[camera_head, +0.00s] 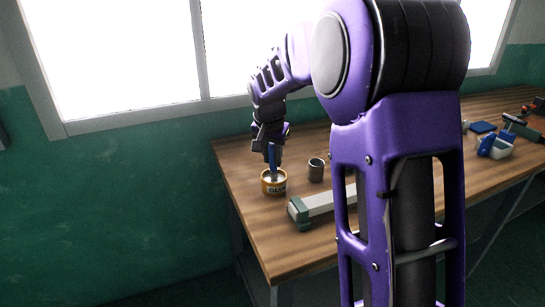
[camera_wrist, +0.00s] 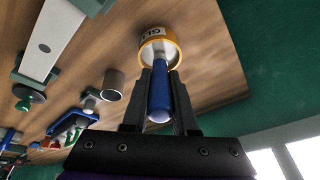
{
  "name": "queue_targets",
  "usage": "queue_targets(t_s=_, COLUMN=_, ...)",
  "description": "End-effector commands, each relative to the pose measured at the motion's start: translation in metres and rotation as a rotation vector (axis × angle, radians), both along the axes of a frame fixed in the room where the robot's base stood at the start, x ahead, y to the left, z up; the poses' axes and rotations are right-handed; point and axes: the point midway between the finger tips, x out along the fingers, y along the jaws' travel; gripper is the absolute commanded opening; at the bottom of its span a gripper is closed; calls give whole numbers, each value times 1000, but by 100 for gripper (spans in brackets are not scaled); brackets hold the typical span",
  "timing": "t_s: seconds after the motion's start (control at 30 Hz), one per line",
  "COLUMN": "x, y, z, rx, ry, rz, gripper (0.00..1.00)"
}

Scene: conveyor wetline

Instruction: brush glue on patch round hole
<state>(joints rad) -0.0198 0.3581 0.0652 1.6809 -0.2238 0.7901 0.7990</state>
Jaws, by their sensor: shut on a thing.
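The brush with a blue handle (camera_wrist: 159,95) is held between the fingers of my gripper (camera_wrist: 161,76), which is shut on it. In the head view my gripper (camera_head: 268,140) is over the bench's far left corner, and the brush (camera_head: 272,156) points down at the yellow glue tin (camera_head: 274,187). The tin also shows in the wrist view (camera_wrist: 172,45); the brush's lower end is at its open top, and how deep it sits is unclear. A pale long piece with green ends (camera_head: 325,203) lies nearby; its top shows a dark oval in the wrist view (camera_wrist: 44,47). I cannot make out a patch.
A grey metal cup (camera_head: 316,171) stands just right of the tin. Blue and white items (camera_head: 495,147) and green tools lie at the bench's right. A wall and windows are behind the wooden bench (camera_head: 270,240). My arm hides the bench's middle.

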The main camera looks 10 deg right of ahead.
Motion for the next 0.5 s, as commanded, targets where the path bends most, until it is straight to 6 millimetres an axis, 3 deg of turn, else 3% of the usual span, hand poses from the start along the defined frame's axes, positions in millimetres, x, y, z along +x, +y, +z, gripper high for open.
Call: queue_targets(t_s=0.5, x=-1, y=0, z=2, rx=0, ry=4, rz=0, gripper=0)
